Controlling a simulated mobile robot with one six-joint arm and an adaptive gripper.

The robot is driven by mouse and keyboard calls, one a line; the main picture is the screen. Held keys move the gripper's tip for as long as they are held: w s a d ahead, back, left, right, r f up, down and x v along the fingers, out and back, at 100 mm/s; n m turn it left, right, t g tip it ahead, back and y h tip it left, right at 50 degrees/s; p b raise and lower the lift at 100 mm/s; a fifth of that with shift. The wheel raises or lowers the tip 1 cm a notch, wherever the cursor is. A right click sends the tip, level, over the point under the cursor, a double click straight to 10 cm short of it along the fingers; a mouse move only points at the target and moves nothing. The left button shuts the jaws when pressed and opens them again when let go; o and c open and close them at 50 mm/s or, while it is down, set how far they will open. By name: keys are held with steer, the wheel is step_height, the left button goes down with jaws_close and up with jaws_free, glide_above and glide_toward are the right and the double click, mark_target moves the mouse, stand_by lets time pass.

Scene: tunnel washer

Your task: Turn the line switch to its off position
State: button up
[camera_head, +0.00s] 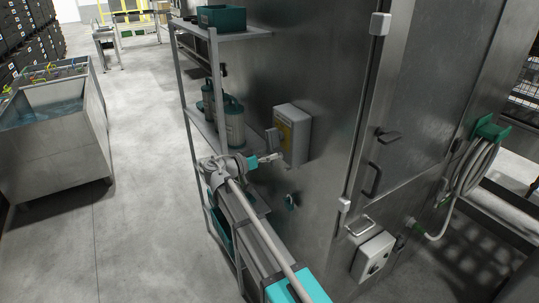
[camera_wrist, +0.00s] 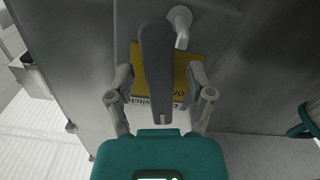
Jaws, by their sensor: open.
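The line switch (camera_head: 293,135) is a pale grey box with a yellow front plate on the steel machine wall. In the wrist view its yellow plate (camera_wrist: 186,72) shows partly covered lettering, with a white label below. A long grey lever (camera_wrist: 157,60) crosses the middle of that view. My gripper (camera_head: 277,157) is at the lower front of the box. In the wrist view my gripper (camera_wrist: 161,78) is open, with one finger on each side of the lever. I see gaps there; contact is unclear. The lever's exact setting cannot be told.
A shelf rack (camera_head: 196,125) with teal-and-grey canisters (camera_head: 234,125) stands left of the switch, close to my arm. A second control box (camera_head: 373,256) and a hose (camera_head: 474,170) are to the right. Open floor (camera_head: 140,150) lies at left.

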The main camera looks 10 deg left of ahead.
steer(key=v, duration=1.1)
steer(key=shift+a, duration=0.25)
steer(key=shift+s, duration=0.15)
steer(key=c, duration=0.5)
steer(key=shift+n, duration=0.8)
jaws_close()
steer(key=n+t+y, duration=0.1)
steer(key=n, duration=0.5)
steer(key=w+f+n+t+y, duration=0.1)
steer(key=n+y, duration=0.1)
steer(key=n, duration=0.5)
steer(key=w+a+n+y, duration=0.1)
steer(key=n, duration=0.6)
steer(key=shift+w+f+t+y, duration=0.25)
steer(key=shift+f+t+y, duration=0.05)
steer(key=shift+t+y, duration=0.1)
